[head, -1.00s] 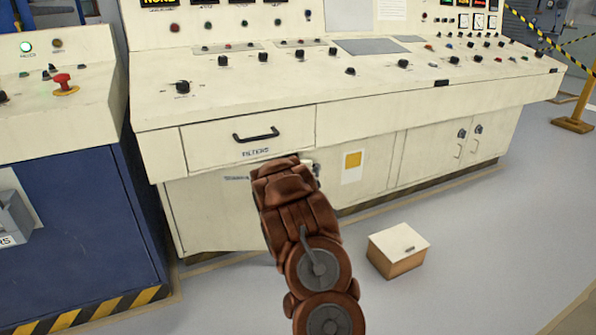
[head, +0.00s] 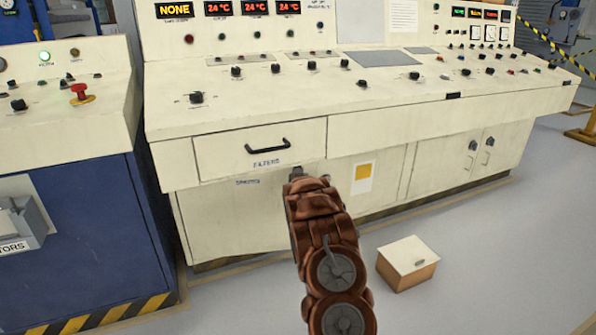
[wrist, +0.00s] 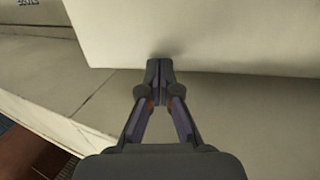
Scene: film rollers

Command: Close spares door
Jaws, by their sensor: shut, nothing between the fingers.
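The spares door (head: 228,215) is the cream panel with a faint blue label under the filters drawer (head: 225,155). It looks flush or nearly flush with the console front; I cannot tell if a small gap is left. My gripper (head: 297,173) is at the upper right part of this door, just below the drawer. My arm hides part of the door's right side. In the wrist view my gripper (wrist: 158,68) is shut and empty, its tips against or very close to a cream panel. I cannot tell whether they touch.
A small box (head: 408,262) with a cream top lies on the floor to the right of my arm. A blue cabinet (head: 85,230) stands at the left. Cupboard doors (head: 465,160) are at the right.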

